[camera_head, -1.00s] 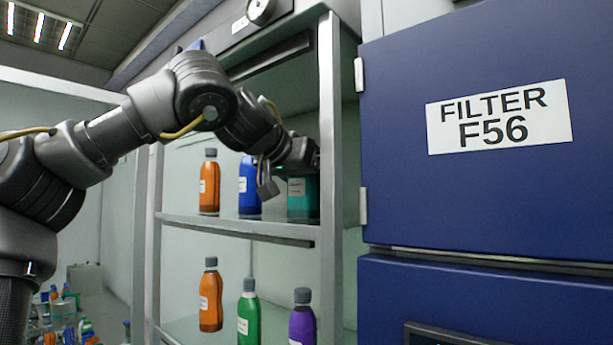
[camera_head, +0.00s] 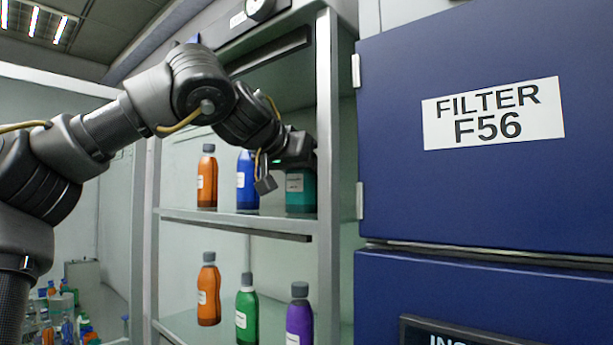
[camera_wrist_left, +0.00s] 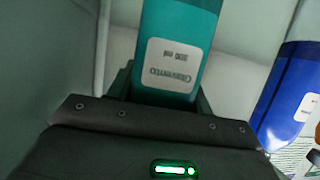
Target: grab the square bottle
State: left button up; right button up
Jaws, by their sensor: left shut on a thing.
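The teal square bottle (camera_head: 301,196) stands on the upper shelf, at the right end of its row. Its cap and top are hidden behind my left gripper (camera_head: 299,160) in the head view. In the left wrist view, the teal bottle (camera_wrist_left: 180,38) with its white label lies between the dark jaws of my left gripper (camera_wrist_left: 165,92). The left gripper is shut on it. The bottle looks upright and at shelf level; I cannot tell whether it is lifted. My right gripper is not in view.
A blue bottle (camera_head: 246,185) stands close left of the teal one, with an orange bottle (camera_head: 207,183) further left. The lower shelf holds orange, green (camera_head: 246,315) and purple bottles. A metal shelf post (camera_head: 328,180) and blue cabinet (camera_head: 455,190) are close on the right.

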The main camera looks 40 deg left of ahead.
pick_arm(q)
jog(key=shift+a+r+b, duration=0.1)
jog(key=shift+a+b, duration=0.05)
jog(key=shift+b, duration=0.25)
jog(key=shift+s+r, duration=0.1)
jog(key=shift+r, duration=0.25)
notch_tip(320, 180, up, 2)
jog(key=shift+a+r, duration=0.1)
jog(key=shift+r, duration=0.05)
jog(key=r+p, duration=0.2)
jog(key=r, duration=0.2)
jog(key=shift+d+r, duration=0.15)
jog(key=shift+d, duration=0.05)
jog(key=s+a+b, duration=0.4)
jog(key=s+a, duration=1)
jog(key=shift+s+f, duration=0.15)
jog(key=shift+f, duration=0.15)
